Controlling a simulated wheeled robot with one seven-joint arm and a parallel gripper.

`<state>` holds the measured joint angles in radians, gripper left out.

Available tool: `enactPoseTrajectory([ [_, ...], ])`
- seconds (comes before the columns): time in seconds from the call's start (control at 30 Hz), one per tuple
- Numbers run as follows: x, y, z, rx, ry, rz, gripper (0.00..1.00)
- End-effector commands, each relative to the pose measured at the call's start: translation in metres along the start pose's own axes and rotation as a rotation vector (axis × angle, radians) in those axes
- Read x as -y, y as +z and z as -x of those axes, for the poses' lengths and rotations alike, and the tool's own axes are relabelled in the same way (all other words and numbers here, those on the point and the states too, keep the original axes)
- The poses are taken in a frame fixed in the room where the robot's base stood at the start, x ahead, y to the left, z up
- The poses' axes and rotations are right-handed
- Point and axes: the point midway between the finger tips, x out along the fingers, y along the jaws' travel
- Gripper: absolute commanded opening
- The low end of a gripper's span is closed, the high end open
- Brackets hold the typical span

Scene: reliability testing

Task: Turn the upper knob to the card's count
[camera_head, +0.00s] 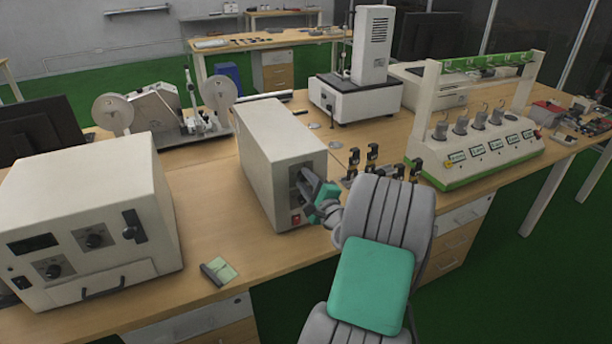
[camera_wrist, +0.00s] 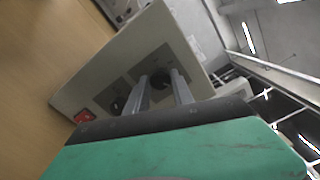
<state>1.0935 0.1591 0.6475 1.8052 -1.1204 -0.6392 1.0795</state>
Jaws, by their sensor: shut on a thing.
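The cream box (camera_head: 283,165) in the middle of the bench has a front panel with two dark knobs and a red switch (camera_wrist: 84,116). My gripper (camera_head: 318,192) is at this panel. In the wrist view, its two grey fingers stand either side of the upper knob (camera_wrist: 161,80) and are shut on it. The fingers partly cover the knob, and I cannot read its setting. The lower knob (camera_wrist: 117,104) sits beside the fingers, nearer the red switch. A small green card (camera_head: 222,270) lies at the bench's front edge; its marks are too small to read.
A larger cream instrument (camera_head: 85,215) with knobs and a handle stands at the left. Small black clamps (camera_head: 372,155) stand right of the middle box. A green-and-white rack (camera_head: 480,140) stands farther right. Bare bench top (camera_head: 205,185) lies between the two boxes.

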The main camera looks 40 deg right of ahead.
Motion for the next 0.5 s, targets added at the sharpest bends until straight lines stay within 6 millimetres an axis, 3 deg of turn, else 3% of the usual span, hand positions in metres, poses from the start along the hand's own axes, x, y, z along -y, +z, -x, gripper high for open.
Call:
enactPoseTrajectory([
  [0.5,-0.0002,0.0,0.0002,0.0,0.002,-0.201,0.0],
])
